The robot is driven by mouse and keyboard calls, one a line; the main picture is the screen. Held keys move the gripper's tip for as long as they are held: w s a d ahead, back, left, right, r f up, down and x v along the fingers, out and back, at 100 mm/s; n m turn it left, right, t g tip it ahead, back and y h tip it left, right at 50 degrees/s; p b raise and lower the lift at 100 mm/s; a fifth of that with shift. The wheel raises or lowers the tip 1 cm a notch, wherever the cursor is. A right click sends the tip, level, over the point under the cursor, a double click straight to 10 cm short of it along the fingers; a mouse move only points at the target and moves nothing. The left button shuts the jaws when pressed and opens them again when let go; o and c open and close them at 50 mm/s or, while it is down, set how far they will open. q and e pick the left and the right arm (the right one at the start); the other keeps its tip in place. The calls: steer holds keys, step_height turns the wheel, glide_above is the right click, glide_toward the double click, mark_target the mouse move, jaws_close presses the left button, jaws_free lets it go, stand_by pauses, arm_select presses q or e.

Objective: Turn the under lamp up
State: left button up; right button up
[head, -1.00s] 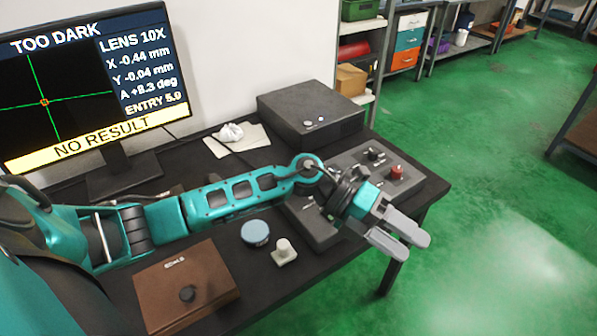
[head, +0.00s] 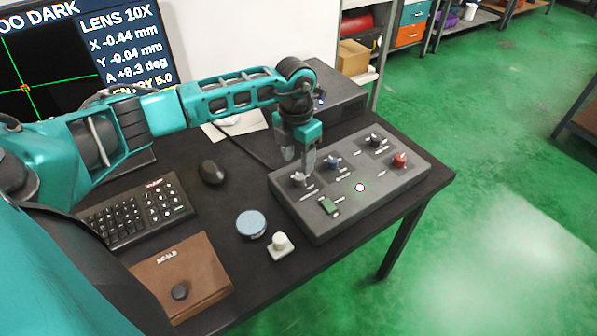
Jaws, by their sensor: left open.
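A grey control box (head: 375,198) lies on the black table. It carries a pale grey knob (head: 298,180), a blue knob (head: 333,163), a black knob (head: 376,140), a red knob (head: 399,160), a green switch (head: 328,205) and a small white light (head: 360,187). The labels are too small to read, so I cannot tell which knob is the under lamp's. My left gripper (head: 299,163) is open and points down, close above the pale grey knob. I cannot tell whether it touches it. My right gripper is out of view.
The monitor (head: 80,50) shows "DARK" and a green cross. A keyboard (head: 138,213), a mouse (head: 211,172), a brown box (head: 185,278), a blue round lid (head: 251,224) and a white knobbed piece (head: 281,246) stand left of the control box. A dark box (head: 340,98) stands behind.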

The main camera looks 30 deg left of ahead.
mark_target(299, 177)
arm_select(q)
step_height(299, 177, down, 5)
steer(key=shift+d+f, duration=0.1)
steer(key=shift+f, duration=0.05)
jaws_close()
stand_by(0.6)
